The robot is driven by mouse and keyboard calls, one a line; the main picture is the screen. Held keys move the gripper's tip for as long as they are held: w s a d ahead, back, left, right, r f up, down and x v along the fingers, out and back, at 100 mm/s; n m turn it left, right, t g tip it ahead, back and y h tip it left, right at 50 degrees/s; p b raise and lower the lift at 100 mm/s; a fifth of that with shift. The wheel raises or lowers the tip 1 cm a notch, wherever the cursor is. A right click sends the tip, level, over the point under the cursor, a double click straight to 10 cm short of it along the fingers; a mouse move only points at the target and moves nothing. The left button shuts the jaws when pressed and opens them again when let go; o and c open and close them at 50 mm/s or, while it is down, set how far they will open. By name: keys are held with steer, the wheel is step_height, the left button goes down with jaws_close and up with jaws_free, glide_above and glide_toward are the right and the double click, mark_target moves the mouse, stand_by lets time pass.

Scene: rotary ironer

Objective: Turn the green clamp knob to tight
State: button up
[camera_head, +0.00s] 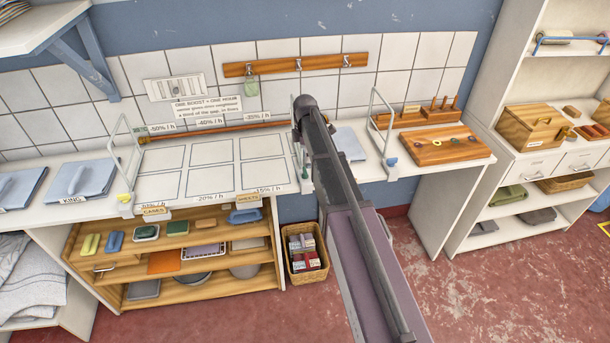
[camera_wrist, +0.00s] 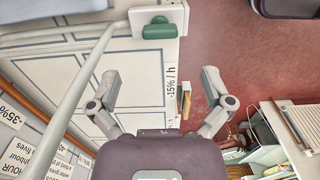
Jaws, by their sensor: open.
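The green clamp knob (camera_wrist: 158,28) shows at the top of the wrist view, on a white block at the end of a pale rail. It has a rounded, elongated grip lying roughly across the picture. My gripper (camera_wrist: 160,80) is open and empty, with its two fingers spread wide. The knob lies beyond the fingertips, roughly centred between them, and nothing touches it. In the head view my arm covers most of the area around this clamp, and my gripper's fingers cannot be made out there.
A panelled white board (camera_head: 210,165) lies on the counter left of my arm. A basket (camera_head: 294,272) sits on the floor below. Red floor is open in front.

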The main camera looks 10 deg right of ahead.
mark_target(305, 170)
steer(key=shift+f+b, duration=3.75)
steer(key=shift+f, duration=0.3)
steer(key=c, duration=1.1)
